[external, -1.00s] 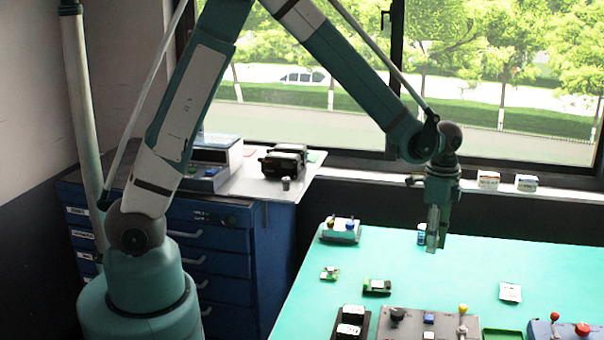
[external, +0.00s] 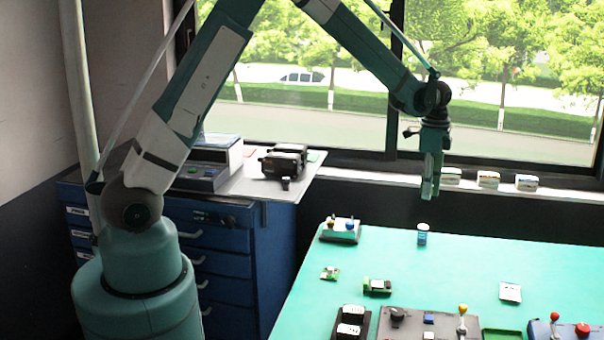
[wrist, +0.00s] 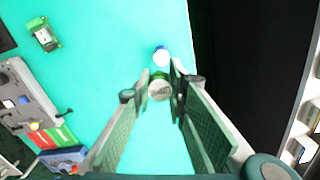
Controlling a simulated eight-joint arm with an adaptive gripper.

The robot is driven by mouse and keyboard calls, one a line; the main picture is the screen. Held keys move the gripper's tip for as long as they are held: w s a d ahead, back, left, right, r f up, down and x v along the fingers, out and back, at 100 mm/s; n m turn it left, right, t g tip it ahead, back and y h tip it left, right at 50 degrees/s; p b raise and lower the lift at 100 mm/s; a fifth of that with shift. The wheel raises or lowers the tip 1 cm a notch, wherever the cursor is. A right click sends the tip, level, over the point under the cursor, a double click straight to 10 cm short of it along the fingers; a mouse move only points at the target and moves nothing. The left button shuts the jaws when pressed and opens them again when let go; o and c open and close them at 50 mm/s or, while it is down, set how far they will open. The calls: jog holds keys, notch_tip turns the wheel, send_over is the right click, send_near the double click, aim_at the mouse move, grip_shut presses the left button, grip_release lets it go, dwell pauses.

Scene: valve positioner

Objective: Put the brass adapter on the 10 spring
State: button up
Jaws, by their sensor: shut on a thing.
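My gripper (external: 428,192) is raised above the far edge of the green table, pointing down. In the wrist view my gripper (wrist: 162,88) is shut on a small round grey-beige piece (wrist: 160,92), held between the fingertips. I cannot tell for sure that this is the brass adapter. A blue cylinder with a white top (external: 422,234) stands on the table below the gripper; it also shows in the wrist view (wrist: 161,57), just beyond the fingertips. No label reading 10 is legible, so I cannot tell which thing is the 10 spring.
A small green-and-black device (external: 377,287), a white card (external: 510,292) and a grey panel with levers (external: 430,322) lie nearer. The middle of the table (external: 450,270) is clear.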

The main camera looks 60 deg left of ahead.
jog(key=shift+w+a, duration=0.1)
jog(key=shift+a, duration=0.1)
send_over(423, 226)
jog(key=shift+f, duration=3.1)
jog(key=shift+f, duration=0.1)
jog(key=shift+f, duration=1.8)
jog(key=shift+f+b, duration=0.15)
jog(key=shift+b, duration=0.25)
jog(key=o, duration=0.9)
jog(key=shift+c, duration=0.2)
jog(key=shift+o, duration=0.3)
